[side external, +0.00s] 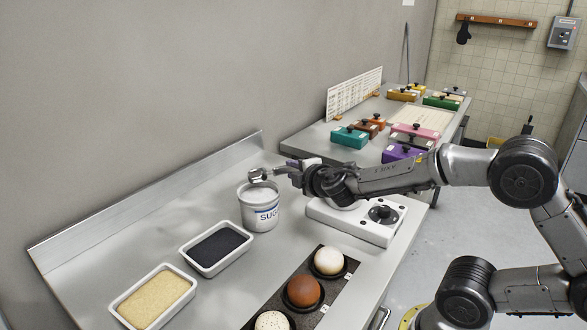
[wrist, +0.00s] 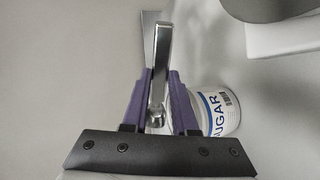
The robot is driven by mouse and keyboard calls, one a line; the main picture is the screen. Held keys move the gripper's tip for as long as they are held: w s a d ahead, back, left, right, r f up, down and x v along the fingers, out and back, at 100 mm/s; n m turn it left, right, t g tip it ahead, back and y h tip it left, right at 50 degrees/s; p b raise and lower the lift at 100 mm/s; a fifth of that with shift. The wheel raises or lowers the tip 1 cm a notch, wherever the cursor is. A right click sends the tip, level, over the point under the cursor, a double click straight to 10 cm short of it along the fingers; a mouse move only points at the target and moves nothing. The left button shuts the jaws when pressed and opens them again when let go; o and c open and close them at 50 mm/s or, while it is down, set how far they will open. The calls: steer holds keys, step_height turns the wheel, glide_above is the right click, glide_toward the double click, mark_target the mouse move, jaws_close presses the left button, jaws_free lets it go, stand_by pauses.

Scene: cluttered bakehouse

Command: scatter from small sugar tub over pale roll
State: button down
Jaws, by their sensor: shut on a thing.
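The white sugar tub (side external: 262,218), marked SUGAR, stands upright on the steel bench; it also shows in the wrist view (wrist: 221,108). My gripper (side external: 289,169) is shut on the handle of a metal scoop (side external: 257,175). In the wrist view the bright handle (wrist: 160,60) lies between the purple fingers. The scoop's bowl is at or just above the tub's rim; I cannot tell whether it touches, and its contents are hidden. A pale roll (side external: 328,261) sits at the far end of a dark tray (side external: 326,282), beside a brown roll (side external: 303,291) and a pale speckled roll (side external: 272,321).
A tray of dark grains (side external: 216,248) and a tray of pale yellow grains (side external: 154,298) stand left of the tub. A white scale (side external: 354,222) stands right of it, below my forearm. Several coloured boxes (side external: 349,137) stand on the bench behind.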

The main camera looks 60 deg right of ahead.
steer(key=shift+w+r+g, duration=0.1)
steer(key=shift+r+g, duration=0.1)
steer(key=shift+g, duration=0.1)
steer(key=shift+w+r+g+y, duration=0.1)
steer(key=shift+r+g+y, duration=0.05)
steer(key=shift+g+y, duration=0.15)
steer(key=g+y, duration=0.1)
steer(key=g, duration=0.1)
steer(key=w+d+r+g+y, duration=0.1)
steer(key=g, duration=0.1)
steer(key=w+g+y, duration=0.1)
steer(key=g+y, duration=0.1)
steer(key=g, duration=0.1)
steer(key=shift+w+d+r, duration=0.1)
steer(key=shift+d+r, duration=0.05)
steer(key=shift+r, duration=0.2)
steer(key=shift+w+d+r+g+y, duration=0.2)
steer(key=shift+r+g+y, duration=0.4)
steer(key=shift+r+g, duration=0.4)
steer(key=shift+w+d+r+g+y, duration=0.1)
steer(key=shift+w+r+g+y, duration=0.15)
steer(key=shift+r+g+y, duration=0.55)
steer(key=shift+r, duration=0.1)
